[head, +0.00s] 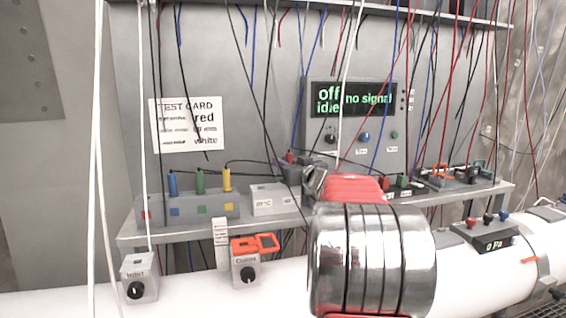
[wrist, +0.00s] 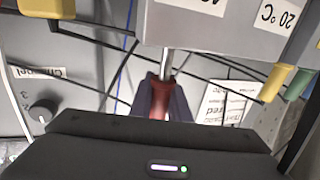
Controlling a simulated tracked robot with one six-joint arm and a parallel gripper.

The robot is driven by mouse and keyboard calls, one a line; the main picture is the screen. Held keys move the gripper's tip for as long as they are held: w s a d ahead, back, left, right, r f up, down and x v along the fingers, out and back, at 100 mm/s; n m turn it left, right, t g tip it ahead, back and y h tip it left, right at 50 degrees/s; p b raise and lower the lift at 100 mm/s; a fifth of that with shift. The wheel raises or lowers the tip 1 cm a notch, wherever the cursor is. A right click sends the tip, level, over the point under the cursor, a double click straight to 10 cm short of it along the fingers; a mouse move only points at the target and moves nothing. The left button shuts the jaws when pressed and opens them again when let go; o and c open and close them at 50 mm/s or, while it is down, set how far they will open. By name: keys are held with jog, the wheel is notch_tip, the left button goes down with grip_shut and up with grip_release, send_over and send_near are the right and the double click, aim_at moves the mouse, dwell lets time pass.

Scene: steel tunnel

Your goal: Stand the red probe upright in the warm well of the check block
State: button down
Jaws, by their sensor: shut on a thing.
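The red probe (wrist: 158,103) is held between the dark jaws of my gripper (wrist: 160,104) in the wrist view. Its thin metal shaft points up in that picture and meets the edge of the grey check block (wrist: 215,35); I cannot tell whether the tip is inside a well or in front of the block. The block carries a 20 °C label and a second, partly cut-off label. In the head view the check block (head: 268,201) sits on the shelf, left of my gripper (head: 290,172). My arm hides part of the gripper and shelf there.
A rack (head: 190,208) with blue, green and yellow probes stands left of the block. A test card (head: 187,125) is behind it, and a meter (head: 352,113) reads "off idle no signal". Thin cables hang across the workspace. Knob boxes (head: 139,278) sit below the shelf.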

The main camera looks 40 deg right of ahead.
jog(key=shift+f, duration=1.7)
jog(key=c, duration=1.6)
grip_release()
jog(key=v, duration=1.3)
jog(key=shift+s+a+f, duration=0.1)
jog(key=shift+s+a, duration=0.05)
jog(key=shift+s, duration=0.25)
